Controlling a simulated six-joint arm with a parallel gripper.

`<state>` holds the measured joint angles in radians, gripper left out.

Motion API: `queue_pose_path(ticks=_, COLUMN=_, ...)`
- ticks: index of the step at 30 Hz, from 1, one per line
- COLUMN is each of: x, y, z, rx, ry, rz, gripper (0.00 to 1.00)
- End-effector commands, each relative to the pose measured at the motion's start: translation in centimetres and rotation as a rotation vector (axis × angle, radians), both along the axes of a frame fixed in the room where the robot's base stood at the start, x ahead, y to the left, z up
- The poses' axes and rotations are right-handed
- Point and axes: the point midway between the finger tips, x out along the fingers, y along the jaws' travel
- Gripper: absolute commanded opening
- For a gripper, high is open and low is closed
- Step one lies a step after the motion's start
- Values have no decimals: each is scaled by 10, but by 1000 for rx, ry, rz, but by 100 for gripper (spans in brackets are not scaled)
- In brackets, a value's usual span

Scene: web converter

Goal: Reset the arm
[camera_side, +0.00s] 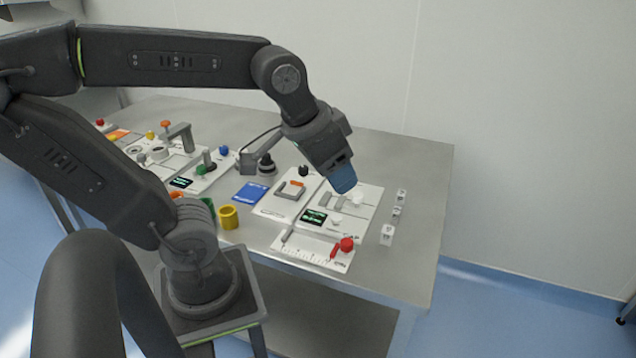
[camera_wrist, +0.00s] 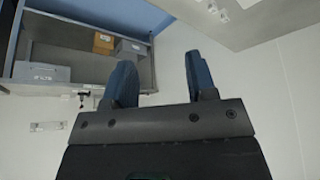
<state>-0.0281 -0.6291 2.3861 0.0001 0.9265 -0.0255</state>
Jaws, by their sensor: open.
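My gripper (camera_side: 342,181) hangs from my raised, bent arm above the right part of the metal table (camera_side: 420,170). In the side view its blue fingers point down over a white panel and overlap part of it. I cannot tell the exact height of the gap there. In the wrist view my gripper (camera_wrist: 160,82) shows two blue fingers spread apart, with nothing between them.
White panels (camera_side: 268,209) with knobs and small screens cover the table. A red knob (camera_side: 347,244), yellow cup (camera_side: 228,217), blue card (camera_side: 250,192) and small white blocks (camera_side: 387,235) stand nearby. A shelf (camera_wrist: 85,50) holds boxes. The table's right edge is bare.

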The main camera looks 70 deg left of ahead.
Motion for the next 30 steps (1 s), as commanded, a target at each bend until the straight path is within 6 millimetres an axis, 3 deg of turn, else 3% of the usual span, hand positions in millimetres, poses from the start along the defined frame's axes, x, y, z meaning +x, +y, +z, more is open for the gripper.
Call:
queue_pose_path(ticks=3, x=-21, y=-5, z=-11, rx=8, ry=-27, rz=-36, gripper=52)
queue_pose_path(ticks=6, x=-27, y=-6, z=-16, rx=13, ry=-35, rz=-51, gripper=52)
queue_pose_path(ticks=30, x=-28, y=-7, z=-17, rx=13, ry=-33, rz=-51, gripper=52)
